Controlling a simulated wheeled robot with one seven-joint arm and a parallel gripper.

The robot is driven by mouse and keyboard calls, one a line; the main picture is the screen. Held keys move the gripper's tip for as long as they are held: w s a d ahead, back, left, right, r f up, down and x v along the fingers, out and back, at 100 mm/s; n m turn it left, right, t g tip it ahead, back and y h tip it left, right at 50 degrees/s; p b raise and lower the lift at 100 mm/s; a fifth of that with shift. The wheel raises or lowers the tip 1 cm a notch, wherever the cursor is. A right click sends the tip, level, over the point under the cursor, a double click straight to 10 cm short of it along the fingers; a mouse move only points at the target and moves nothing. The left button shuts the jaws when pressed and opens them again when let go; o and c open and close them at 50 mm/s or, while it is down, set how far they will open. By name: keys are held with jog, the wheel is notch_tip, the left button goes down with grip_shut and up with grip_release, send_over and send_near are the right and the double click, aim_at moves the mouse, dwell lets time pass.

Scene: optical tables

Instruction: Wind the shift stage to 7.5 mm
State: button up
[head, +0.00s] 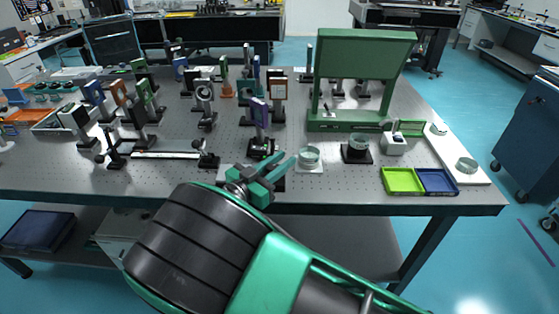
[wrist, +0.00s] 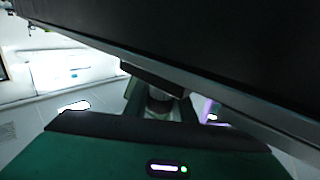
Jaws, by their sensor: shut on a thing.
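What looks like the shift stage (head: 261,149) is a small dark stage near the table's front edge, bearing an upright purple-framed plate (head: 259,113). My green gripper (head: 264,172) is at its near side, low over the table edge. In the wrist view, my jaws (wrist: 160,108) are closed around a small greyish round part (wrist: 160,101), which looks like the stage's knob. A large dark body fills the top of that view and hides most of the stage. No scale or millimetre reading is legible.
A round pale piece on a white base (head: 309,158) stands close right of my gripper, with a dark-based one (head: 357,149) beyond. A green frame (head: 363,125) rises behind. Lime (head: 403,181) and blue (head: 437,182) trays lie right. Several mounted optics crowd the left.

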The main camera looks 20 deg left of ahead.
jog(key=shift+s+d+m+g+h, duration=0.15)
jog(key=shift+m+g+h, duration=0.35)
jog(key=shift+h, duration=0.25)
jog(key=shift+s+d+m+g+h, duration=0.1)
jog(key=shift+m+g+h, duration=0.3)
jog(key=shift+m+h, duration=0.3)
jog(key=o, duration=1.1)
jog(key=shift+c, duration=0.2)
jog(key=v, duration=1)
jog(key=shift+s+a, duration=0.2)
jog(key=shift+a, duration=0.1)
